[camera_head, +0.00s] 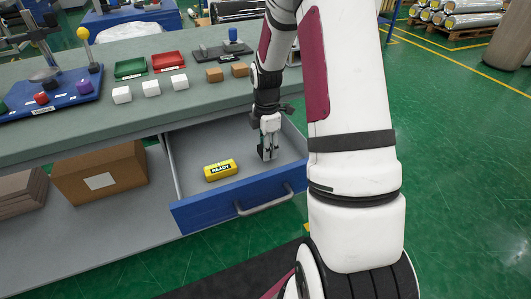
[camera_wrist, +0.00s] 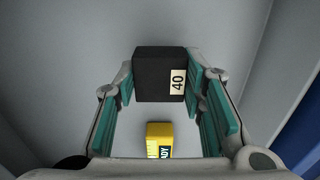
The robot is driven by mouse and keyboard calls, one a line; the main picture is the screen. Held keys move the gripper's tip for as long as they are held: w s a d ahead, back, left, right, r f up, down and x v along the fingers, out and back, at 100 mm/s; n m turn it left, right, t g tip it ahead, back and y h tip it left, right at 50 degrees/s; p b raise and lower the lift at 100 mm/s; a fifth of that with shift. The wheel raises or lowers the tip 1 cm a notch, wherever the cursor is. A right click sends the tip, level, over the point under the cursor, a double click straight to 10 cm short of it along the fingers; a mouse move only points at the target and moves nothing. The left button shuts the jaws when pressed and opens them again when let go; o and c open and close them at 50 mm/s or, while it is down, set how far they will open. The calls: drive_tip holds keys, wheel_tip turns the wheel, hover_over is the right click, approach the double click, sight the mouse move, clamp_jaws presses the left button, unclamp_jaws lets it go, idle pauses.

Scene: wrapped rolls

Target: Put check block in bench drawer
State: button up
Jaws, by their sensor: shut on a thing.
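The check block appears to be the black block (camera_wrist: 160,75) with a white "40" label. In the wrist view it sits between the two teal-padded fingers of my gripper (camera_head: 267,153), which is shut on it. In the head view the gripper points down inside the open bench drawer (camera_head: 240,207), toward its right side; the block is mostly hidden by the fingers there. Whether the block touches the drawer floor I cannot tell. The drawer has a blue front and grey inside.
A yellow "READY" block (camera_head: 220,170) lies in the drawer, left of my gripper. The bench top (camera_head: 130,128) above holds white blocks (camera_head: 151,88), brown blocks, a green tray (camera_head: 130,68) and a red tray (camera_head: 168,62). A cardboard box (camera_head: 100,178) stands left of the drawer.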

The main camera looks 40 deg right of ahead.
drive_tip(key=shift+f, duration=1.05)
drive_tip(key=shift+f, duration=0.15)
drive_tip(key=o, duration=1.2)
drive_tip(key=shift+c, duration=0.2)
